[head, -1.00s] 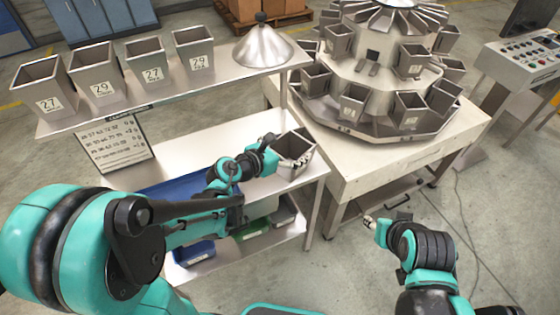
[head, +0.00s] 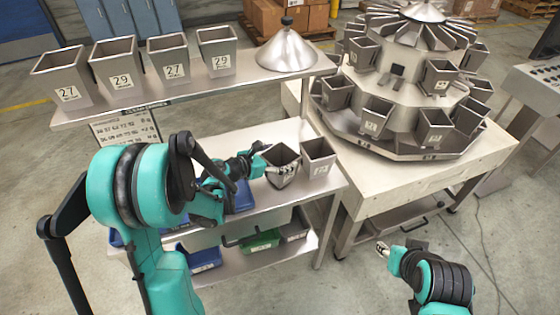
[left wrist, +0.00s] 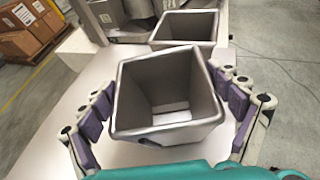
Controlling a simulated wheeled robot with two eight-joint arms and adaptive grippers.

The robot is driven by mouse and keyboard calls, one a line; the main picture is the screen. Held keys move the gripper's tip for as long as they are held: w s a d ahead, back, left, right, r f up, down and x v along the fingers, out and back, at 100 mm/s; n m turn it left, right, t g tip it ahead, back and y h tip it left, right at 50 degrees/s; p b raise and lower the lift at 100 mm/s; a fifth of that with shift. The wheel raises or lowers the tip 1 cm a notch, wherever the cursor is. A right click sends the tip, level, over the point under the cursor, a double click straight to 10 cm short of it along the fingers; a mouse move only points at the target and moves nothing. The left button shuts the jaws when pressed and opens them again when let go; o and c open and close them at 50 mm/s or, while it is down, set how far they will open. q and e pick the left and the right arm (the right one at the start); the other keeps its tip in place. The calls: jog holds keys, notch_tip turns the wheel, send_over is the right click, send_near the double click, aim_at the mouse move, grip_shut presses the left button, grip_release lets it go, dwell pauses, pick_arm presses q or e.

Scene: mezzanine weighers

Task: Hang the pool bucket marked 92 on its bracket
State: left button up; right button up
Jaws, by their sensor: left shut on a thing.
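My left gripper (head: 280,168) is shut on a grey metal bucket (head: 283,181) over the lower bench surface. In the left wrist view this held bucket (left wrist: 140,122) sits between the purple finger pads, open end up and empty. Whether it touches the bench is unclear. A second bucket (head: 318,158) stands just to its right with a label too small to read; it also shows in the left wrist view (left wrist: 184,29). I cannot make out a 92. The weigher (head: 405,115) carries several buckets around its tiers; no bare bracket is clear. My right gripper (head: 397,250) is away from the buckets.
Buckets marked 27 and 29 (head: 120,72) stand in a row on the upper shelf (head: 135,100), beside a metal cone (head: 287,50). A notice (head: 125,128) hangs below that shelf. Blue and green bins (head: 260,240) sit underneath. The floor between bench and weigher table is clear.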

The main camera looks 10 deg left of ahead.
pick_arm(q)
jog(key=shift+f, duration=0.6)
jog(key=shift+f, duration=0.1)
jog(key=o, duration=1.3)
